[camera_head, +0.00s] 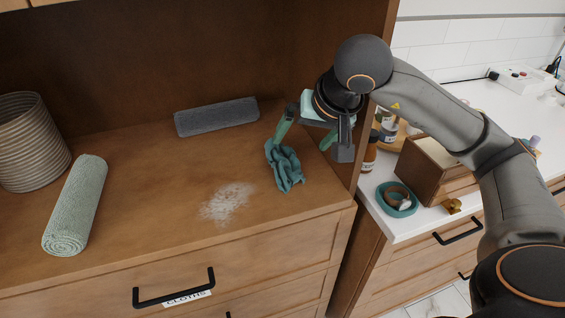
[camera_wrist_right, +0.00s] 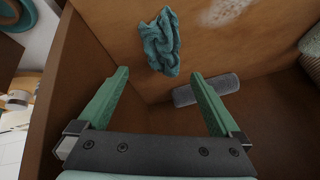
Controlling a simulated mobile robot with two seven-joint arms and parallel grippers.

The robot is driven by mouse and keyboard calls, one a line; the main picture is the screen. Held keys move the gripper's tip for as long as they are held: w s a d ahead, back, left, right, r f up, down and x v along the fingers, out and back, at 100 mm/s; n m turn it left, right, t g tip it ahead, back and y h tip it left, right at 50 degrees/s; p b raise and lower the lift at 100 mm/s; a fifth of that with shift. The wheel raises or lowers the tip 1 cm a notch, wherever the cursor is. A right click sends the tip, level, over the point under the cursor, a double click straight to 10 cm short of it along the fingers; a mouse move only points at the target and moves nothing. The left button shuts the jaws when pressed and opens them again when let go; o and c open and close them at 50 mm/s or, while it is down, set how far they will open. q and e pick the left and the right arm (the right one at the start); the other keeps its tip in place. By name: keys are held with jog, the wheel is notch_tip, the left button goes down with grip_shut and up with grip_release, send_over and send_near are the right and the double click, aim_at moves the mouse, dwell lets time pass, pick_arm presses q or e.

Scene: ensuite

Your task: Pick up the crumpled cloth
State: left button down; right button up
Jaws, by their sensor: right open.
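The crumpled teal cloth (camera_head: 285,166) lies on the wooden cabinet top, near its right end. My right gripper (camera_head: 305,134) is just above and behind the cloth in the head view, with its fingers spread. In the right wrist view the cloth (camera_wrist_right: 160,42) lies beyond the two green fingertips of the open gripper (camera_wrist_right: 160,76), with nothing between the fingers. The cloth looks apart from the fingers there. My left gripper is in neither view.
A whitish powder patch (camera_head: 228,202) is beside the cloth. A vertical wooden panel (camera_head: 378,95) rises at the right.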

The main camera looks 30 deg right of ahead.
aim_at(287, 157)
jog(key=x, duration=0.9)
jog(key=shift+w+a+f, duration=0.15)
jog(key=shift+w+f, duration=0.1)
jog(key=shift+w, duration=0.05)
jog(key=c, duration=1)
jog(key=shift+r, duration=0.1)
